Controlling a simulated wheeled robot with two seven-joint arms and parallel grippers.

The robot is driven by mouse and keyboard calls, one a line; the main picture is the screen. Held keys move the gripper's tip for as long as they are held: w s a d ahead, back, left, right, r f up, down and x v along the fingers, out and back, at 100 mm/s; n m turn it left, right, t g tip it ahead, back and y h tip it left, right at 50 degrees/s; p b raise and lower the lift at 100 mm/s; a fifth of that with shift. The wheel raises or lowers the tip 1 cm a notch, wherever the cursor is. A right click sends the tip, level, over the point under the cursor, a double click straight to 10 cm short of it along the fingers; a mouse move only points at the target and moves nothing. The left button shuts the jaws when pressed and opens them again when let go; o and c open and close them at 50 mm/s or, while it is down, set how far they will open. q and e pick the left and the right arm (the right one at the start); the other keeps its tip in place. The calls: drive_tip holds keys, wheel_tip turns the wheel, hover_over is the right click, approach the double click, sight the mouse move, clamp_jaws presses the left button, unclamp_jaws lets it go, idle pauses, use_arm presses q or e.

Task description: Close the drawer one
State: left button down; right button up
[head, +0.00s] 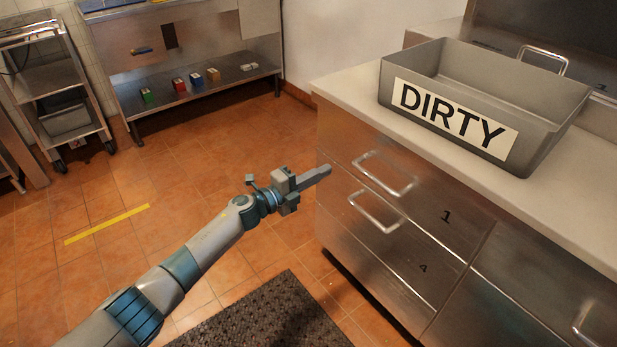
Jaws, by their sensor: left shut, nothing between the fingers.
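Drawer one (425,200) is the upper steel drawer front marked "1", under the white counter on the right. Its bar handle (384,175) is on its left half. The front looks flush or nearly flush with the cabinet; I cannot tell whether a small gap remains. My left gripper (326,171) reaches in from the lower left. It is shut and empty, with its fingertips pointing right, near the left edge of the drawer fronts and left of the handle. I cannot tell whether the fingertips touch the steel. My right gripper is out of view.
Drawer four (405,255), with its own handle (376,213), is directly below. A grey bin (545,125) labelled "DIRTY" stands on the counter (345,88). A dark mat (265,318) lies on the floor. A steel table (200,95) with small coloured blocks stands at the back; the tiled floor between is open.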

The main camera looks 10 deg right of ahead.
use_arm(q)
drive_tip(key=v, duration=0.4)
drive_tip(key=shift+s, duration=0.15)
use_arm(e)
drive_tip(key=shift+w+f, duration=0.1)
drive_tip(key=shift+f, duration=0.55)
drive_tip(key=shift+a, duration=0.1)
